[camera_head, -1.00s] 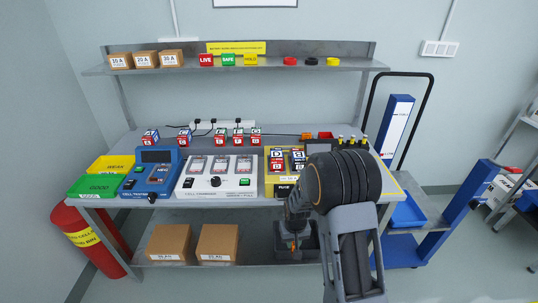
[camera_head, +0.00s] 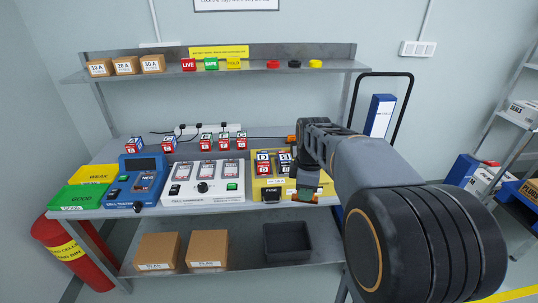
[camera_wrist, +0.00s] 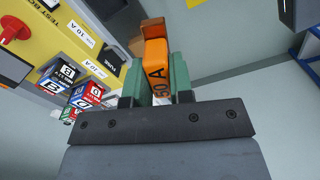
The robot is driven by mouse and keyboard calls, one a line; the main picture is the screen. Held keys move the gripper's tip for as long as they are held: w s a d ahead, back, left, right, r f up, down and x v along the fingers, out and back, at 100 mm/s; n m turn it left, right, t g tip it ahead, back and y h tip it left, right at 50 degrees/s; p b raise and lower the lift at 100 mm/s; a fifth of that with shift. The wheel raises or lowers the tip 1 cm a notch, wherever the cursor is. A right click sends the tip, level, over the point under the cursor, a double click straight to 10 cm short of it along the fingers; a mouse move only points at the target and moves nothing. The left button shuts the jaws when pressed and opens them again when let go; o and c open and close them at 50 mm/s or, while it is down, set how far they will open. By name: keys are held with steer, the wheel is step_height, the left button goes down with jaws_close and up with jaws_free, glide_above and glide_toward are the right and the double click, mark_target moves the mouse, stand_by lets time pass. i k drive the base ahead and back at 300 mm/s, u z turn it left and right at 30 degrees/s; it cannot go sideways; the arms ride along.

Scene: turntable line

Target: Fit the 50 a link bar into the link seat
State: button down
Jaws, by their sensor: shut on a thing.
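My gripper (camera_head: 306,192) is at the front right of the yellow test box (camera_head: 262,192) on the bench. In the wrist view its green fingers (camera_wrist: 158,88) are shut on the orange 50 A link bar (camera_wrist: 155,52), whose "50 A" marking faces the camera. The bar sticks out beyond the fingertips, apart from the yellow box in that view. In the head view the bar is mostly hidden by my gripper. The yellow box carries rating labels and a black fuse part (camera_head: 271,194). I cannot pick out the link seat for certain.
Lettered cells (camera_head: 264,163) stand on the yellow box, close left of my gripper. A white charger (camera_head: 203,184) and blue tester (camera_head: 141,182) stand further left. A dark bin (camera_head: 288,242) and cardboard boxes (camera_head: 157,250) sit on the lower shelf. A trolley stands right.

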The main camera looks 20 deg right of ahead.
mark_target(275, 179)
steer(key=i, duration=0.95)
